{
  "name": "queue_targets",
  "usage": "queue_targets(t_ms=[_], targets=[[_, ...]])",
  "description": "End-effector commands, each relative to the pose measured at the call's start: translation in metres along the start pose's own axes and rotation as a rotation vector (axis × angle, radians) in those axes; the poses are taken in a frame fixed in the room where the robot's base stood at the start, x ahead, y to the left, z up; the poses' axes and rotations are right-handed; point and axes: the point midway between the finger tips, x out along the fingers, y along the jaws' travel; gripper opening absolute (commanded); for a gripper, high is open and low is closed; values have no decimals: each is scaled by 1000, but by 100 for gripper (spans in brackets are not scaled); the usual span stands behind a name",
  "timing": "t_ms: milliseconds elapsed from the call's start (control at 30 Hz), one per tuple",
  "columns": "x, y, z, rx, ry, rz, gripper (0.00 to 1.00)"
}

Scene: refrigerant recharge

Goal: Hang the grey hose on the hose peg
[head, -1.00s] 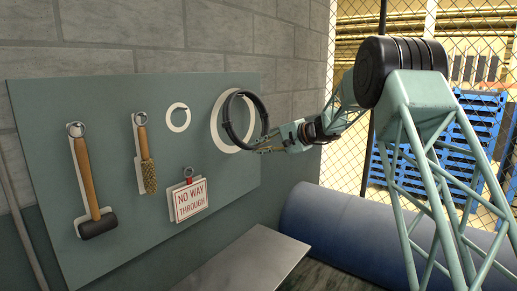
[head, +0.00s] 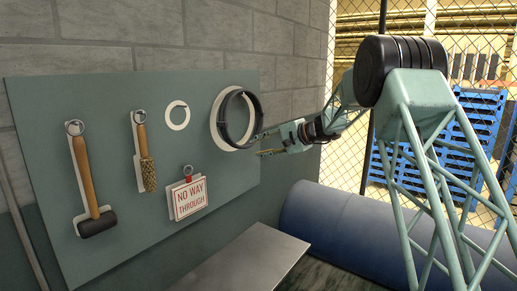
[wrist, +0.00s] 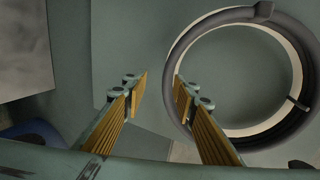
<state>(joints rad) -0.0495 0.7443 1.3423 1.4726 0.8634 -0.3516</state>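The grey hose (head: 223,121) is a dark coiled ring. It is up at the pegboard, in front of a white ring-shaped outline (head: 216,106) at the board's right end. In the wrist view the hose (wrist: 212,23) fills the right side, with a fitting at its top and a small dark bar across its right side. My gripper (head: 259,145) is just right of the hose, pointing at the board. In the wrist view my gripper (wrist: 159,88) has its fingers apart with nothing between them; the right finger appears close to the hose's left edge.
On the board (head: 110,110) hang a hammer (head: 96,224), a brush (head: 148,174) and a red-edged sign (head: 190,198). A smaller white ring outline (head: 168,117) is empty. Below are a metal tabletop (head: 245,262) and a blue cylinder (head: 335,230).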

Motion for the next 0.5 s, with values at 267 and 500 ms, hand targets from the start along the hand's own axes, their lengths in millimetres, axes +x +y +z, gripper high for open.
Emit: queue_targets(t_ms=[267, 500], targets=[[-15, -3, -1, -1, 2, -2, 26], [-44, -3, -1, 0, 2, -3, 26]])
